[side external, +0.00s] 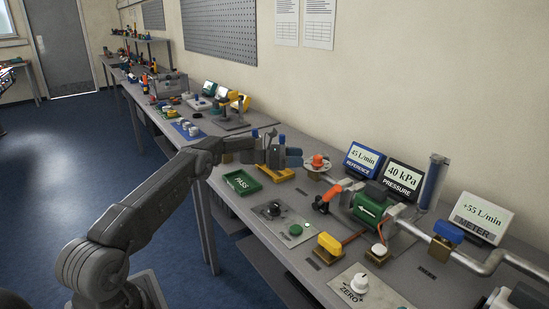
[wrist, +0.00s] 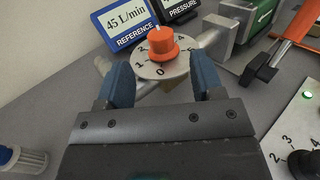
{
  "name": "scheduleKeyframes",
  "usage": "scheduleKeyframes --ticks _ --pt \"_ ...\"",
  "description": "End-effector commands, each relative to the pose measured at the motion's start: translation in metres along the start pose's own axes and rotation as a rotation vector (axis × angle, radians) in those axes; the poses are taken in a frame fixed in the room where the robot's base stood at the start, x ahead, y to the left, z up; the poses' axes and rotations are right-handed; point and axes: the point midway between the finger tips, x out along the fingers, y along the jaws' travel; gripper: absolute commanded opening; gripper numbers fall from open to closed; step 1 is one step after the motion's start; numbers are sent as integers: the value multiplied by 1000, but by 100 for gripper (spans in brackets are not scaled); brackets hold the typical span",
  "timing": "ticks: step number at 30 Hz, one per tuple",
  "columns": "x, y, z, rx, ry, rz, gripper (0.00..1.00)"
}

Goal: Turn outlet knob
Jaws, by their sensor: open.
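The orange knob (wrist: 162,44) stands on a round pale dial (wrist: 145,70) marked with numbers in the wrist view. It also shows in the side view (side external: 319,162), on a pipe fitting at the back of the table. I take it to be the outlet knob. My gripper (wrist: 161,68) is open and empty, with its blue fingers on either side of the dial's near part in the picture. The knob appears ahead of the fingertips, not between them. In the side view my gripper (side external: 291,149) is left of the knob, with a visible gap.
The reference display (side external: 363,160) reads 45 L/min, the pressure display (side external: 400,180) 40 kPa, and the meter (side external: 482,218) +55 L/min. A green PASS tray (side external: 242,182) is left. A black knob panel (side external: 280,220), an orange-handled valve (side external: 328,197) and a green block (side external: 370,207) are close by.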

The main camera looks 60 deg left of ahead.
Motion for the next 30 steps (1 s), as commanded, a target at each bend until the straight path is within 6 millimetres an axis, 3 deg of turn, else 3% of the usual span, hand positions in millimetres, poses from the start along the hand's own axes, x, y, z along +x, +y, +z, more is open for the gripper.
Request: scheduleKeyframes --ticks 6,12,26,29,30 --pt "-49 1 1 -1 1 2 61" --pt "-74 0 0 1 0 0 61" --pt "-81 0 2 2 0 -2 61" --pt "-81 0 18 6 -1 -2 61" --pt "-81 0 32 8 -1 -2 61"
